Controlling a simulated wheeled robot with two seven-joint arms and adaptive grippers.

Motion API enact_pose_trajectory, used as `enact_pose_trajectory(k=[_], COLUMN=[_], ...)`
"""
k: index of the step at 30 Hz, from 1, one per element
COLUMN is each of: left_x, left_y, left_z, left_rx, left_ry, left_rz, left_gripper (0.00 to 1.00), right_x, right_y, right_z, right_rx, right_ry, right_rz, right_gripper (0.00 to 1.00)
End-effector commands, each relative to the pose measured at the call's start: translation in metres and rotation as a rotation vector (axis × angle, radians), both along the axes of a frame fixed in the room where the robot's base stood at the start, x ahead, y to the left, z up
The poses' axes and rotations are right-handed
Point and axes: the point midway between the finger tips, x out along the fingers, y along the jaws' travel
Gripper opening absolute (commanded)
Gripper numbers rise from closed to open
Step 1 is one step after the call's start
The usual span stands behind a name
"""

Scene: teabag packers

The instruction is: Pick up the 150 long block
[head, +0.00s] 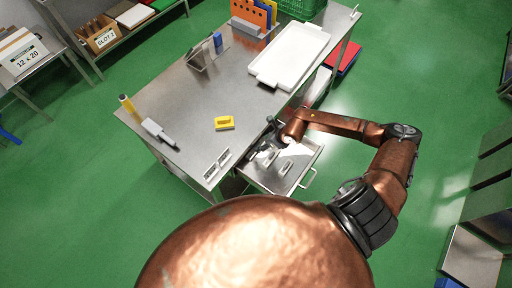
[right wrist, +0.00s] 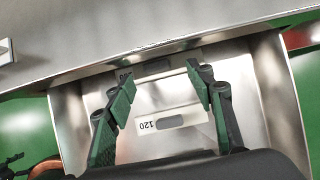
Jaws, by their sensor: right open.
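A pale block (right wrist: 172,122) marked 120, with a grey oval slot, lies in the open metal drawer (head: 264,181). Another block (right wrist: 155,68) with a dark slot lies farther in, near the table edge; its mark is partly covered by my left-hand finger and I cannot read it. No mark reading 150 is legible. My right gripper (right wrist: 160,76) is open above the drawer, its fingers on either side of the farther block in the picture, with nothing held. In the head view the right gripper (head: 268,143) is over the drawer's table side. My left gripper is not in view.
The metal table (head: 190,105) carries a yellow block (head: 224,123), pale slotted pieces (head: 216,164) at its front edge, a white tray (head: 292,55) and a small stand (head: 201,57). The table's edge overhangs close to the right gripper. The table's middle is mostly clear.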

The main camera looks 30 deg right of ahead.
Motion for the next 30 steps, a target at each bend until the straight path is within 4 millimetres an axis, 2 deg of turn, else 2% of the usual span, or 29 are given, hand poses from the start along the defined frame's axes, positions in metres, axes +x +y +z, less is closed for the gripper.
enact_pose_trajectory(k=[2,6,11,15,18,30], left_x=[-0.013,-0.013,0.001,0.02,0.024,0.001], left_y=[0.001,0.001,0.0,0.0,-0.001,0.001], left_z=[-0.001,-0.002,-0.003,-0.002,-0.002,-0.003], left_rx=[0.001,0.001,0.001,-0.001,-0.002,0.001], left_ry=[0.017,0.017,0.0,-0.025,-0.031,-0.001], left_rz=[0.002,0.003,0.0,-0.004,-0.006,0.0], left_gripper=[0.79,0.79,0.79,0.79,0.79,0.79], right_x=[0.006,0.015,0.022,0.023,0.022,0.022], right_y=[0.005,0.012,0.015,0.016,0.016,0.016], right_z=[-0.009,-0.028,-0.038,-0.039,-0.039,-0.039], right_rx=[0.003,0.003,0.003,0.003,0.003,0.003], right_ry=[-0.001,0.0,-0.002,-0.001,-0.001,-0.001], right_rz=[0.0,-0.001,0.002,0.005,0.005,0.004], right_gripper=[0.49,0.49,0.49,0.49,0.49,0.21])
